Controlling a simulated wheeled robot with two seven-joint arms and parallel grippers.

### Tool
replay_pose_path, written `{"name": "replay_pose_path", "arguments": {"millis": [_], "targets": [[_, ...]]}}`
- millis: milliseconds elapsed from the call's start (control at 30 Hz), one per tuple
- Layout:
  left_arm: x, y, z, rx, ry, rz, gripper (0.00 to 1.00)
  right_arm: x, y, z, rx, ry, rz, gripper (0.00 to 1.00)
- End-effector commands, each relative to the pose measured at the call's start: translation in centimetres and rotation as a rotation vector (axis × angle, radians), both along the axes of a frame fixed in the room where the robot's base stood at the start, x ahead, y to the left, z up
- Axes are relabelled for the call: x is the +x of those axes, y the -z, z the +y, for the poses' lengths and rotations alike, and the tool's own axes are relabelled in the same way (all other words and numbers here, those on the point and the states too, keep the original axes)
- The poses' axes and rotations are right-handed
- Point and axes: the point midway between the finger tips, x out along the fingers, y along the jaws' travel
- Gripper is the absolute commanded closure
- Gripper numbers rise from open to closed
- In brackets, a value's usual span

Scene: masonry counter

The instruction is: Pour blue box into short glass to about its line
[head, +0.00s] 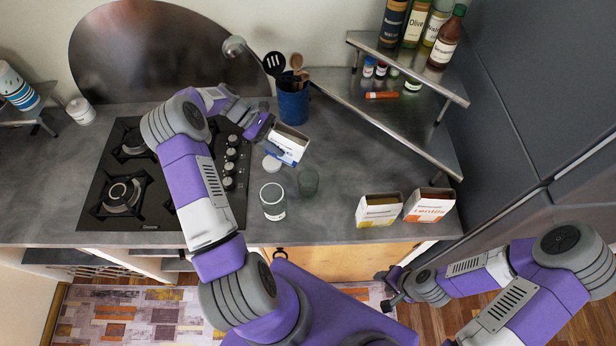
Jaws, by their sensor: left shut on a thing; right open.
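The blue box (288,143) is a white carton with a blue label, tilted above the counter at the middle. My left gripper (272,139) is shut on its left side. The short glass (308,182) is a small greenish tumbler, standing just below and to the right of the box in the head view. Its line and its contents are too small to make out. I cannot see anything flowing from the box. My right gripper (387,289) is open and empty, low in front of the counter edge.
A glass jar (273,203) stands left of the short glass, with a pale round lid (271,164) behind it. Yellow (378,211) and red-orange (429,206) cartons stand to the right. A blue utensil holder (293,104) is behind the box. A hob (130,185) lies left; a shelf (400,115) is back right.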

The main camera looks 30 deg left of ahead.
Motion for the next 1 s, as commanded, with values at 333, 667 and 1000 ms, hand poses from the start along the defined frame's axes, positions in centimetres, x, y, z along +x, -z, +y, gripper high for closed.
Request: {"name": "replay_pose_path", "arguments": {"millis": [333,667,1000], "targets": [[0.1,1.2,0.0,0.036,0.002,-0.015,1.00,0.0,0.9,0.0,0.000,0.000,0.000,0.57],[0.1,1.5,0.1,0.077,0.002,-0.027,1.00,0.0,1.1,0.0,0.000,0.000,0.000,0.57],[0.2,2.2,0.2,0.140,0.001,-0.044,1.00,0.0,1.6,0.0,0.000,0.000,0.000,0.57]]}}
